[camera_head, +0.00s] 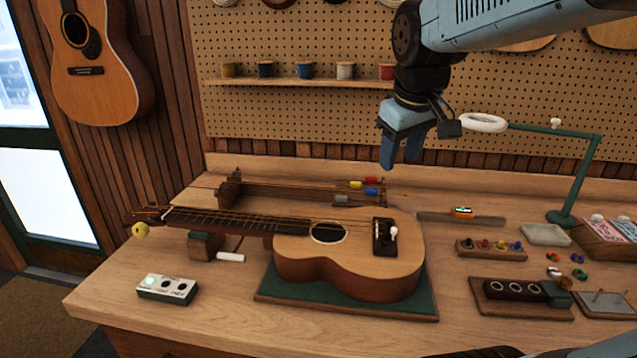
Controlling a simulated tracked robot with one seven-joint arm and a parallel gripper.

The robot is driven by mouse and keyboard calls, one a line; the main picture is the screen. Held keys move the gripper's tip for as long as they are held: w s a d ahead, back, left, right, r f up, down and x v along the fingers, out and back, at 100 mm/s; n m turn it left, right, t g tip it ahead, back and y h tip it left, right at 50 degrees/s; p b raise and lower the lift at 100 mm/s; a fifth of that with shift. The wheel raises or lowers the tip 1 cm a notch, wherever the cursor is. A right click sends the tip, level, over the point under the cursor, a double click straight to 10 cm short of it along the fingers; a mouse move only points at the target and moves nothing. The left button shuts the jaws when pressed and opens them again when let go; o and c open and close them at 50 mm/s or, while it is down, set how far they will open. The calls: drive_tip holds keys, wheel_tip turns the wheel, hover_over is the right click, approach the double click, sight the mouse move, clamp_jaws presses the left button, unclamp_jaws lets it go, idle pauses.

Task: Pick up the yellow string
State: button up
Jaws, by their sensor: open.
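My gripper (400,155) hangs open and empty above the back of the workbench, with its fingers pointing down. It is in the air above the ukulele's body, apart from everything on the bench. I cannot tell for sure which thing is the yellow string. A small yellow piece (356,184) sits at the right end of the wooden rack (290,197), beside red, blue and grey pieces. Several small coloured coils (577,259) lie at the bench's right; one looks orange-yellow. A yellow round thing (140,230) is at the ukulele's headstock.
The ukulele (345,262) lies on a green mat (345,308) mid-bench. A lamp (580,180) with a white ring stands at the right. A peg tray (490,251) and a holed block (515,289) are at the right. A switch box (167,288) is front left.

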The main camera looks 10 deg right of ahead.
drive_tip(key=w+n+g, duration=0.2)
drive_tip(key=w+n, duration=0.4)
drive_tip(key=w, duration=1)
drive_tip(key=n+g, duration=0.2)
drive_tip(key=n, duration=0.3)
hover_over(357, 182)
wheel_tip(357, 182, down, 6)
drive_tip(key=shift+y, duration=0.3)
wheel_tip(357, 182, down, 13)
drive_tip(key=shift+f, duration=0.15)
clamp_jaws()
